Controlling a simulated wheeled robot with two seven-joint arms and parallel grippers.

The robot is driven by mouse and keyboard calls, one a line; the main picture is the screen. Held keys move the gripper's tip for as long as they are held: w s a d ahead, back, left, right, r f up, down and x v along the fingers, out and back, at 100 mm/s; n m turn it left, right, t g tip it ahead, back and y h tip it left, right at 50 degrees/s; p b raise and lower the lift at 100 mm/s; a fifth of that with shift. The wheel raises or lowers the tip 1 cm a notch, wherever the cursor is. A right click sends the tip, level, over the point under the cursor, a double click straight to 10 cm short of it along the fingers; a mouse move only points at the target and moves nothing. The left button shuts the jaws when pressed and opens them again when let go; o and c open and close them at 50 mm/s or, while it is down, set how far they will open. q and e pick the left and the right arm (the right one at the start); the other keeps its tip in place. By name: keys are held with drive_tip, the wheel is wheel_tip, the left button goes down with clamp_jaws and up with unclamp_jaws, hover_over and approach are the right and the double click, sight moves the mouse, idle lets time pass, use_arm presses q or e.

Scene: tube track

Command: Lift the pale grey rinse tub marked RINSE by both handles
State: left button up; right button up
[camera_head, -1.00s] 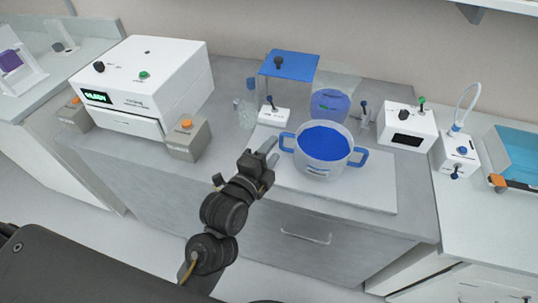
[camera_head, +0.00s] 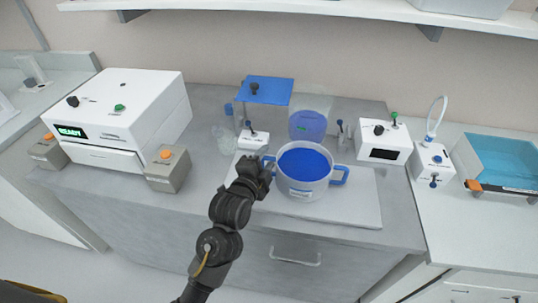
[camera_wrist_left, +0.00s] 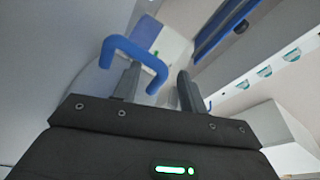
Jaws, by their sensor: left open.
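The pale grey rinse tub (camera_head: 306,191), filled with something blue, stands upright on a white board (camera_head: 350,208) in the head view. Its label is too small to read. It has a blue left handle (camera_head: 267,160) and a blue right handle (camera_head: 341,176). My left gripper (camera_head: 264,166) is at the left handle and partly hides it. In the left wrist view the left gripper (camera_wrist_left: 158,88) is open, with the blue handle (camera_wrist_left: 138,52) at its fingertips. One finger appears inside the handle loop, the other outside. Contact is unclear. My right gripper is not in view.
A white machine reading READY (camera_head: 125,115) and a grey box with an orange button (camera_head: 167,168) stand left. A blue-topped stand (camera_head: 266,90) and a blue container (camera_head: 308,125) are behind the tub. White devices (camera_head: 385,145) stand right. The board's front right is clear.

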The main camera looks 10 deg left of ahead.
use_arm(q)
drive_tip(key=shift+x, duration=1.45)
clamp_jaws()
idle(0.3)
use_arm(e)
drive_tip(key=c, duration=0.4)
